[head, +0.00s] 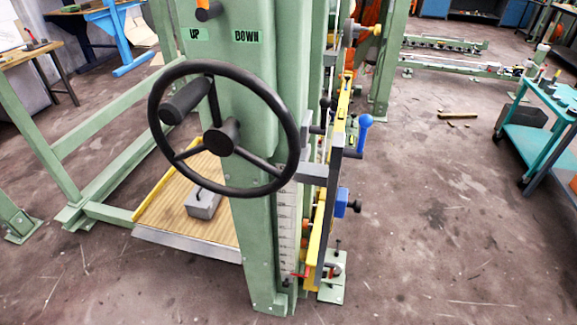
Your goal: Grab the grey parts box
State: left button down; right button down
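A small grey block-like box (203,205) with a dark handle or rod on top sits on the ribbed tan platform (178,222), behind and left of the green post. A dark grey box (527,115) stands on the lower shelf of the teal cart (535,138) at the right. I cannot tell which of the two is the parts box. Neither of my grippers is in view.
A green machine post (255,235) with a black handwheel (290,125) stands in front. Blue and yellow levers and fittings stick out on its right side. A wooden-topped workbench (28,52) is at the upper left. The concrete floor (430,220) between post and cart is mostly clear.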

aim_at(201, 203)
jog(key=u, duration=2.2)
jog(key=i, duration=1.6)
jog(key=z, duration=3.4)
jog(key=i, duration=0.5)
jog(key=u, duration=0.05)
